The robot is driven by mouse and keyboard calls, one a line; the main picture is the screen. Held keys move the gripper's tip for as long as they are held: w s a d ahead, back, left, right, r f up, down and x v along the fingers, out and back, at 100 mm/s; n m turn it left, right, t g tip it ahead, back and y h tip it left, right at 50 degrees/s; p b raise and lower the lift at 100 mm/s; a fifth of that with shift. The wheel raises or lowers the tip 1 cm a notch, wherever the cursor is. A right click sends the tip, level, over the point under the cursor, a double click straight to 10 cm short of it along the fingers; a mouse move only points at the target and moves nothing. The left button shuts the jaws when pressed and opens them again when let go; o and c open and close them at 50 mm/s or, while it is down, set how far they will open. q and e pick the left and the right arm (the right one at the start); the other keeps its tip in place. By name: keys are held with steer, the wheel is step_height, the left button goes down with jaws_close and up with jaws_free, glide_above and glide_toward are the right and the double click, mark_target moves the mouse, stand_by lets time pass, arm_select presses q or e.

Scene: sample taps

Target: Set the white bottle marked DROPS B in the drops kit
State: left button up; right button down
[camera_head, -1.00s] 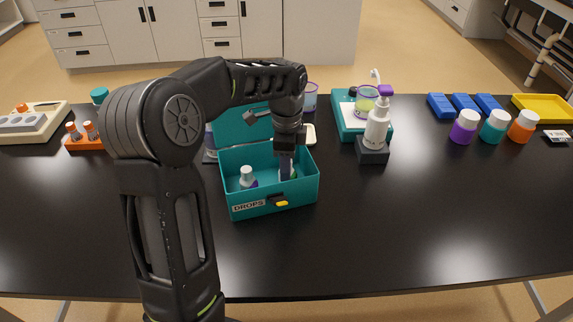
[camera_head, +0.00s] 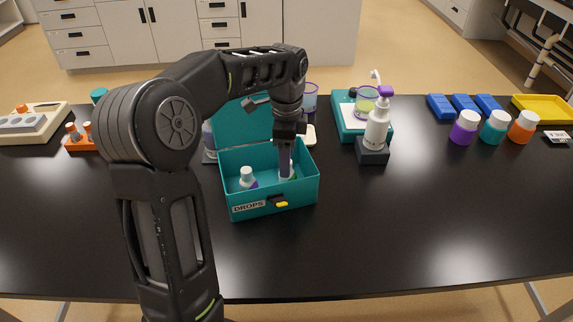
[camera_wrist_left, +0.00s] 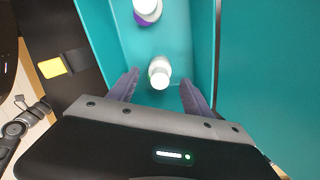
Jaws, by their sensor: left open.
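The teal drops kit (camera_head: 302,194) is an open box marked DROPS, with its lid (camera_head: 232,124) up at the back. A white bottle with a purple label (camera_head: 248,179) stands in its left part. A white bottle with a green label (camera_head: 291,177) stands upright in its right part, partly behind my finger. My left gripper (camera_head: 285,172) points down into the kit over this bottle. In the left wrist view my left gripper (camera_wrist_left: 158,88) is open, and the white-capped bottle (camera_wrist_left: 160,72) shows in the gap between the fingers. No letters on either bottle can be read.
A pump bottle (camera_head: 376,130) stands in a dark holder to the right. Purple, teal and orange jars (camera_head: 493,128) are farther right, before blue trays (camera_head: 465,104). An orange rack (camera_head: 78,141) is at the left. The black table (camera_head: 420,220) is clear in front.

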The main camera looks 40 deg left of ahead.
arm_select(q)
step_height(320, 180, up, 6)
steer(key=shift+f, duration=0.1)
steer(key=shift+r+p, duration=0.9)
steer(key=shift+r, duration=0.05)
steer(key=shift+r+p, duration=0.45)
steer(key=shift+r, duration=0.05)
